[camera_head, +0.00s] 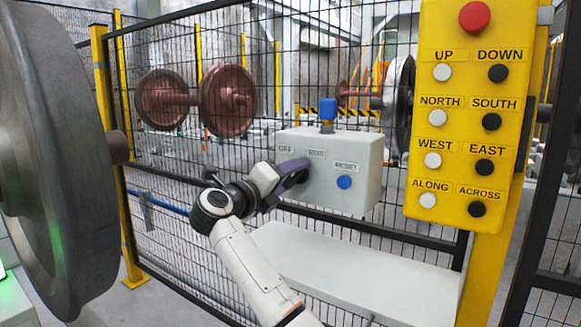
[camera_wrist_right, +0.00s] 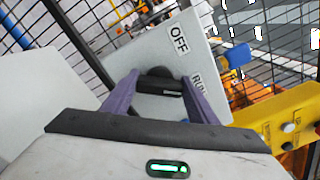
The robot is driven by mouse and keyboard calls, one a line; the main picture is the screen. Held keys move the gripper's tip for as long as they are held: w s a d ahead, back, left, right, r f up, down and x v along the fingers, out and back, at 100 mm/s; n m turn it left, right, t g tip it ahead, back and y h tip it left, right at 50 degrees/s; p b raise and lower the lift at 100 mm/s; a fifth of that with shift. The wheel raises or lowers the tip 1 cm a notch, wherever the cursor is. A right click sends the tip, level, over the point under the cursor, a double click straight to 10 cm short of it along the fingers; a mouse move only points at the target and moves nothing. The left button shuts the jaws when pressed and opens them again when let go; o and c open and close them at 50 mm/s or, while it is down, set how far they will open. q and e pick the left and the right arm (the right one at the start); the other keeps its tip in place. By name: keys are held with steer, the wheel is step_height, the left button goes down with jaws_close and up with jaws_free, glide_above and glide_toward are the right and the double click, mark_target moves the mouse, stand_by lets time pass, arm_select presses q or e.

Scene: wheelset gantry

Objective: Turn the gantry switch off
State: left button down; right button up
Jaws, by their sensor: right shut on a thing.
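The gantry switch box is a pale grey box (camera_head: 352,160) on the fence, with an OFF label, further small labels, a blue round button (camera_head: 344,182) and a blue part on top. My right gripper (camera_head: 296,174) is at the left part of its front face and hides the switch there in the head view. In the right wrist view, the box (camera_wrist_right: 205,55) carries the OFF label above my purple fingers. The fingers (camera_wrist_right: 158,92) are closed around a dark switch knob (camera_wrist_right: 160,82). The knob's exact pointing is hard to tell. My left gripper is not in view.
A yellow pendant panel (camera_head: 465,120) with a red button and several black and white buttons hangs at the right. A large grey wheel (camera_head: 50,150) fills the left. Black mesh fence stands behind the box; a white surface (camera_head: 350,275) lies below it.

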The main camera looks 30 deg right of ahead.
steer(key=shift+r+n+p, duration=0.3)
steer(key=shift+n+p, duration=0.2)
steer(key=shift+p, duration=0.25)
steer(key=shift+n+p, duration=0.4)
steer(key=shift+p, duration=0.4)
steer(key=n+p, duration=0.6)
steer(key=p, duration=0.4)
steer(key=shift+f+p, duration=0.15)
steer(key=shift+p, duration=0.25)
steer(key=n+p, duration=0.4)
steer(key=shift+a+f, duration=0.1)
steer(key=shift+f, duration=0.05)
steer(key=n+p, duration=0.2)
steer(key=shift+f+n+p, duration=0.25)
steer(key=shift+n+p, duration=0.05)
steer(key=shift+n, duration=0.1)
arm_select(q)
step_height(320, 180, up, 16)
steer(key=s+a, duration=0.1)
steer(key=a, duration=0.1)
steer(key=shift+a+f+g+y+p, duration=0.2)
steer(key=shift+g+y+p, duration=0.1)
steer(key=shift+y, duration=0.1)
arm_select(e)
steer(key=shift+f+n, duration=0.1)
steer(key=shift+n, duration=0.7)
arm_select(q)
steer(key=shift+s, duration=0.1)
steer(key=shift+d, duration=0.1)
